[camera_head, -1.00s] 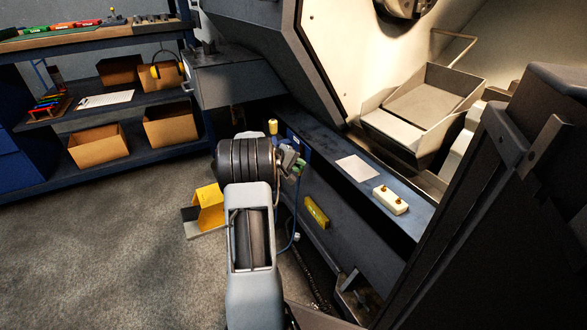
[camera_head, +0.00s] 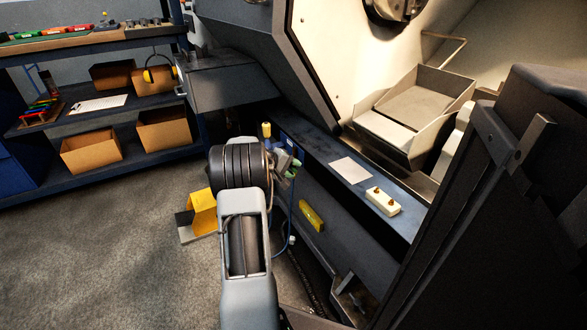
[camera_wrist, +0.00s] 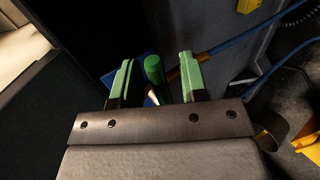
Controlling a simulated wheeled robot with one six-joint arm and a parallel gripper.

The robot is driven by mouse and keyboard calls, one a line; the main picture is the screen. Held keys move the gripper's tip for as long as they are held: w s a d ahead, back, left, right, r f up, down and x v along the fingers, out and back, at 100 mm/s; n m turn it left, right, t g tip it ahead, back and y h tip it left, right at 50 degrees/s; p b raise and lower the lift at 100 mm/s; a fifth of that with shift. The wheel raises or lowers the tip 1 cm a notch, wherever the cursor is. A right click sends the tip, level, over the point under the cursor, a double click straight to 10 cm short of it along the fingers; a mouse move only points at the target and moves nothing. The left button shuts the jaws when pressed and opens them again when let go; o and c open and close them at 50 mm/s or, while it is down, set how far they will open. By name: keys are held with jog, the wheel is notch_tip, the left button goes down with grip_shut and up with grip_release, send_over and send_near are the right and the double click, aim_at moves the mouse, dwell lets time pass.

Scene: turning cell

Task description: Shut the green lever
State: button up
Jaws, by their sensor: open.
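The green lever (camera_wrist: 153,68) shows in the wrist view as a rounded green grip on a shaft. It lies between the two green fingers of my gripper (camera_wrist: 157,60). The fingers are open, one on each side of the lever, with a visible gap to each; I cannot tell whether they touch it lower down. In the head view my gripper (camera_head: 292,167) shows small and partly hidden behind my arm, beside the machine's lower front. I cannot make out the lever there.
A blue hose (camera_wrist: 232,38) runs right of the gripper in the wrist view. A yellow folded piece (camera_head: 203,213) stands on the floor left of my arm. The machine ledge (camera_head: 320,150) holds a cream block with two knobs (camera_head: 383,201). Open floor lies left.

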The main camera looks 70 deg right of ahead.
jog(key=p+v, duration=0.5)
jog(key=v, duration=0.8)
jog(key=shift+w+a+r, duration=0.15)
jog(key=shift+w+a, duration=0.1)
jog(key=shift+a, duration=0.05)
jog(key=w+a+r+n+t+y+p, duration=0.1)
jog(key=w+a+r+n+t+p, duration=0.2)
jog(key=a+r+p, duration=0.8)
jog(key=w+a+r+n+t+y+p, duration=0.1)
jog(key=w+a+r+t+p, duration=0.3)
jog(key=a+r+p, duration=0.7)
jog(key=s+a+r+n+t+y+p, duration=0.2)
jog(key=a+r+y+p, duration=0.1)
jog(key=a+r+p, duration=0.4)
jog(key=s+a+r+n+t+y+p, duration=0.2)
jog(key=a+r+p, duration=0.6)
jog(key=a+r, duration=0.5)
jog(key=a+y, duration=0.1)
jog(key=a, duration=0.5)
jog(key=shift+s+a+n+y, duration=0.15)
jog(key=shift+a+n+y, duration=0.1)
jog(key=shift+n+y, duration=0.05)
